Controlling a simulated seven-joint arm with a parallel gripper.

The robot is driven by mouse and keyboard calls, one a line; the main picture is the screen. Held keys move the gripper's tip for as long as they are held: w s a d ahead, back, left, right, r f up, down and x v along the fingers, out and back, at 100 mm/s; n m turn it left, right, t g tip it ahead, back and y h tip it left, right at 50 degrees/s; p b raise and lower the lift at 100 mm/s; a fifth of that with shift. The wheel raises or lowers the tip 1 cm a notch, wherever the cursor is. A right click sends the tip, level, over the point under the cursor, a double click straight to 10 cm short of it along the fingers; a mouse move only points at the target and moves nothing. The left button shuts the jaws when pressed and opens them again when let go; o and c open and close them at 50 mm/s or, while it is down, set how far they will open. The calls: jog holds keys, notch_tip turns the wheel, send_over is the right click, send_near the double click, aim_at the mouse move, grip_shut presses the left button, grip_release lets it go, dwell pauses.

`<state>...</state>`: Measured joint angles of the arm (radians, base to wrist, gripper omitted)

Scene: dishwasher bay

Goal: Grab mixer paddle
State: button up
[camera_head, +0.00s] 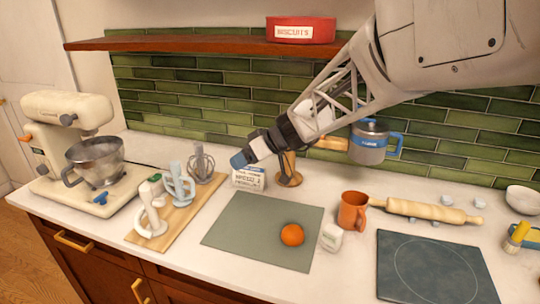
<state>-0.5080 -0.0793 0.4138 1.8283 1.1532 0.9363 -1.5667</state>
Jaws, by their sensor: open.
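Several mixer attachments stand on a wooden board (132,238) right of the cream stand mixer. A pale blue-grey attachment (180,183) with a looped, paddle-like frame stands in the middle. A white attachment (152,212) stands at the front, with a small green part near its top. A grey wire whisk (200,164) stands at the back. I cannot tell for certain which of the first two is the mixer paddle. My gripper (239,161) has blue tips, is open and empty, and points left above the counter, to the right of the whisk and apart from all the attachments.
The stand mixer (68,118) with its metal bowl is at the left. A small printed card (248,178) and a brown stand (289,172) are close to my gripper. A grey-green mat (228,235) with an orange, a mug (353,211) and a rolling pin (425,211) lie rightward.

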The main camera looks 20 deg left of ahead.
aim_at(171, 166)
jog(key=w+a+f+n+y, duration=0.1)
jog(key=a+f+n, duration=0.1)
jog(key=a, duration=0.7)
jog(key=w+a+f+n+g+y, duration=0.1)
jog(key=a+f+n, duration=0.1)
jog(key=a, duration=0.8)
jog(key=shift+a+f+y, duration=0.25)
jog(key=shift+f+y, duration=0.15)
jog(key=shift+f, duration=0.4)
jog(key=shift+x, duration=1.25)
jog(key=shift+a, duration=0.1)
jog(key=shift+x, duration=2.55)
jog(key=shift+s, duration=0.1)
grip_shut()
